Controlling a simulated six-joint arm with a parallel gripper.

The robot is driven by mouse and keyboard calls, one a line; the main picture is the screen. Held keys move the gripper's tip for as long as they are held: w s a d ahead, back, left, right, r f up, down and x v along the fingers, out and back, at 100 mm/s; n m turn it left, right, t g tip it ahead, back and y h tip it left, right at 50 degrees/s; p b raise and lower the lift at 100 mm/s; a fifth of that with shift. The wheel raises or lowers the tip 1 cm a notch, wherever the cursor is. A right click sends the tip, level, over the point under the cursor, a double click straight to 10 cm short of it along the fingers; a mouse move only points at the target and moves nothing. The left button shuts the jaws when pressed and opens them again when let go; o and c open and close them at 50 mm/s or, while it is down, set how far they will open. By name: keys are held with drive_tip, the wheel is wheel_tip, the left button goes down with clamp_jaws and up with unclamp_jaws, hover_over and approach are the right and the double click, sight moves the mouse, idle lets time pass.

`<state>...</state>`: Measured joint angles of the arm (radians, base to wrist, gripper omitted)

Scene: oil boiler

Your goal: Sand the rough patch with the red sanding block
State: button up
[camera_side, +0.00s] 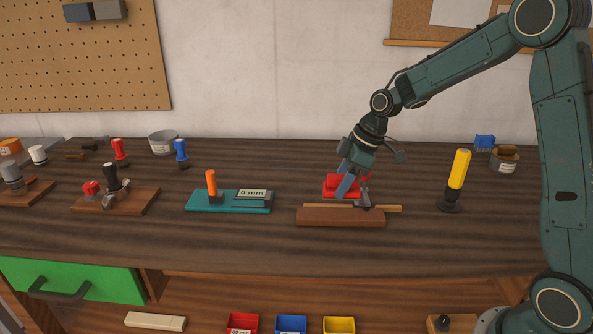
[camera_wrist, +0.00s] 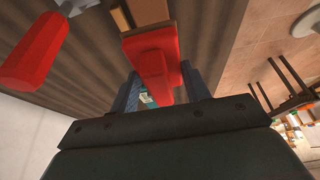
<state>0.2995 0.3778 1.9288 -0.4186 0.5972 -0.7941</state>
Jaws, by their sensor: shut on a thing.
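The red sanding block (camera_side: 329,187) is in the middle of the bench in the side view, just behind a brown wooden block (camera_side: 340,217). My gripper (camera_side: 347,184) points down and is shut on the sanding block. In the wrist view, the fingers of my gripper (camera_wrist: 162,92) stand on both sides of the red sanding block (camera_wrist: 151,62). I cannot tell whether the block touches the bench or is slightly raised. I cannot make out a rough patch; it may be hidden by the block or gripper.
A light wooden strip (camera_side: 390,208) and a grey clamp-like part (camera_side: 364,199) are at the brown block. A teal fixture (camera_side: 230,207) with an orange handle stands left. A yellow-handled tool (camera_side: 458,170) stands right. A red object (camera_wrist: 35,50) shows left in the wrist view.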

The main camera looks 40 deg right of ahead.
hover_over(339, 213)
drive_tip(key=shift+s+f, duration=0.1)
drive_tip(key=shift+f, duration=2.9)
drive_tip(key=shift+w+a, duration=0.85)
drive_tip(key=shift+a, duration=0.05)
drive_tip(key=shift+c, duration=0.4)
drive_tip(key=shift+w+a, duration=1.85)
drive_tip(key=shift+s+d, duration=2.65)
drive_tip(key=shift+d, duration=0.1)
drive_tip(key=shift+r, duration=4.1)
drive_tip(key=shift+a, duration=0.1)
